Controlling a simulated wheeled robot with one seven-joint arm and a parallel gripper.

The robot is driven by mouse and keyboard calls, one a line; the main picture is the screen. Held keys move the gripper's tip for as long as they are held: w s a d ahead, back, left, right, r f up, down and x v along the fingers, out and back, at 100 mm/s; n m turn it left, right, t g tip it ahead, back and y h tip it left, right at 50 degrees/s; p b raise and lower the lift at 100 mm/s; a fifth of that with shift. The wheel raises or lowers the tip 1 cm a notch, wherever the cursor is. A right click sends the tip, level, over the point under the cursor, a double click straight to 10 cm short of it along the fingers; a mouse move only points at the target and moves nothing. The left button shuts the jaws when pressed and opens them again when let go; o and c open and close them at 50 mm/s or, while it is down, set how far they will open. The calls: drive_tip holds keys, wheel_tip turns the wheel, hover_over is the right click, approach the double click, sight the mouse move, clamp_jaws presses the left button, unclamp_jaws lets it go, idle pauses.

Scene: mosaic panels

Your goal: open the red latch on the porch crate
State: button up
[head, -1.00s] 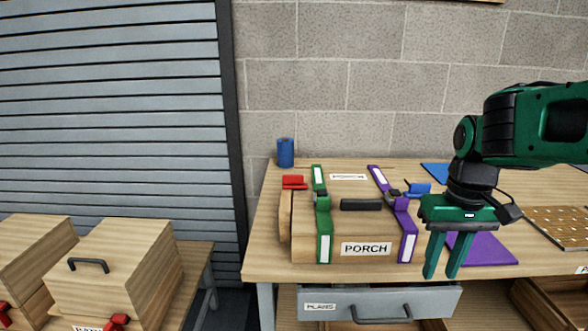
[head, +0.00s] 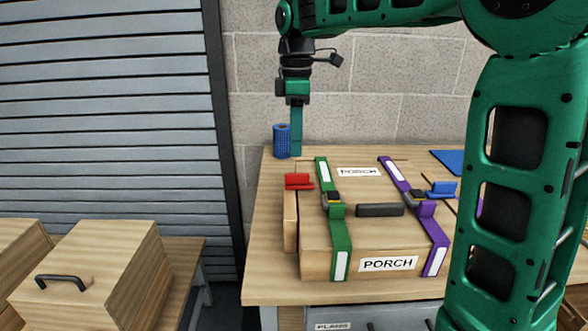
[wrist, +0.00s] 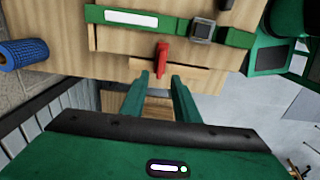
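The porch crate (head: 316,262) is a wooden box with a PORCH label on the workbench, wrapped by a green strap (head: 339,235) and a purple strap (head: 433,236). The red latch (head: 298,181) is at the crate's left end, near its top edge. My gripper (head: 297,155) points down above the bench, behind the latch in the head view. In the wrist view my gripper (wrist: 159,82) is open and empty, with the red latch (wrist: 162,60) just beyond and between the fingertips. Whether they touch it cannot be told.
A blue cylinder (head: 281,141) stands at the back left of the bench, close to my gripper. A blue latch (head: 441,189) is at the crate's right end. Another wooden crate (head: 95,265) is on a lower bench at left. My arm hides the bench's right side.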

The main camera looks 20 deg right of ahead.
sight(297, 173)
wheel_tip(297, 173, down, 8)
drive_tip(key=shift+d+f, duration=0.1)
drive_tip(key=shift+d, duration=0.05)
idle(0.3)
clamp_jaws()
